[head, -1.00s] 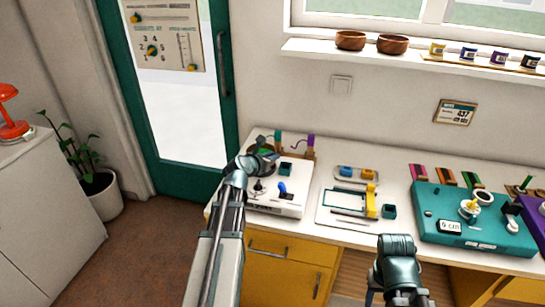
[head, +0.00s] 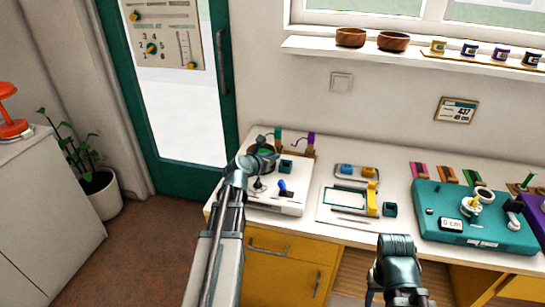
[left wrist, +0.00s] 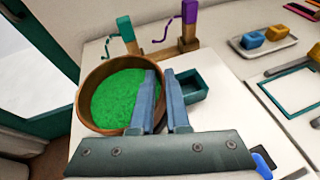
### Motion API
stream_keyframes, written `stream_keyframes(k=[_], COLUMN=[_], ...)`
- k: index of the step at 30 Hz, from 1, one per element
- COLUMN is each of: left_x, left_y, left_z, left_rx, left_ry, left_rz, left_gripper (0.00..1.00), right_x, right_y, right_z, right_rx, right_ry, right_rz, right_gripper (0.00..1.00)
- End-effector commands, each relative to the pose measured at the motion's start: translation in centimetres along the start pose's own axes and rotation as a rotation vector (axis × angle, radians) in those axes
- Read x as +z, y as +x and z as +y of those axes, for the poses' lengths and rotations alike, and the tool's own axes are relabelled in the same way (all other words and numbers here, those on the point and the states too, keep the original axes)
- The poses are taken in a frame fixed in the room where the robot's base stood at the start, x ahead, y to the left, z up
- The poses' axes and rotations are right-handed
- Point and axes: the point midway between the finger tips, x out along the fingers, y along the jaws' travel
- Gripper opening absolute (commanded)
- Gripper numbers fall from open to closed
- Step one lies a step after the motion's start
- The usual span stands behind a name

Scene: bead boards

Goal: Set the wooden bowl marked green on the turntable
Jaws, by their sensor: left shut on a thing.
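The wooden bowl (left wrist: 92,118), filled with green beads (left wrist: 122,98), is at the left of the desk. In the head view its green filling (head: 263,154) shows beside my left gripper (head: 257,163). In the left wrist view my left gripper (left wrist: 166,100) is shut on the bowl's near right wall, one finger inside and one outside. A white unit (head: 290,200) with a dark knob and a blue lever lies under and in front of the bowl. I cannot make out a turntable plate, or whether the bowl touches the unit. My right gripper (head: 398,296) is low in the head view, its fingertips unclear.
A small teal box (left wrist: 192,86) is just right of the bowl. Wooden posts with teal (left wrist: 125,28) and purple (left wrist: 190,14) cranks stand behind. A tray with blue and yellow blocks (head: 357,171) and a teal machine (head: 460,232) are farther right. Two wooden bowls (head: 350,38) sit on the sill.

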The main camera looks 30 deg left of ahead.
Motion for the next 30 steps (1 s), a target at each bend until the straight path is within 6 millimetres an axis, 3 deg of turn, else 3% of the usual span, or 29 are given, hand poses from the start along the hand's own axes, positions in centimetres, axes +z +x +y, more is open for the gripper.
stream_keyframes(k=[10,11,16,30], left_x=[-0.06,-0.06,-0.06,0.07], left_y=[0.02,0.02,0.02,-0.57], left_z=[0.0,0.0,0.0,-0.13], left_rx=[0.0,0.0,0.0,-0.001], left_ry=[0.0,0.0,0.0,0.0], left_rz=[0.0,0.0,0.0,0.0], left_gripper=[0.0,0.17,0.48,0.49], right_x=[0.0,0.0,0.0,0.02], right_y=[0.07,0.07,0.07,-0.28], right_z=[-0.01,-0.01,-0.01,0.03], right_rx=[0.0,0.0,0.0,0.0], right_ry=[0.0,0.0,0.0,0.0], right_rz=[0.0,0.0,0.0,0.0], right_gripper=[0.5,0.5,0.5,0.5])
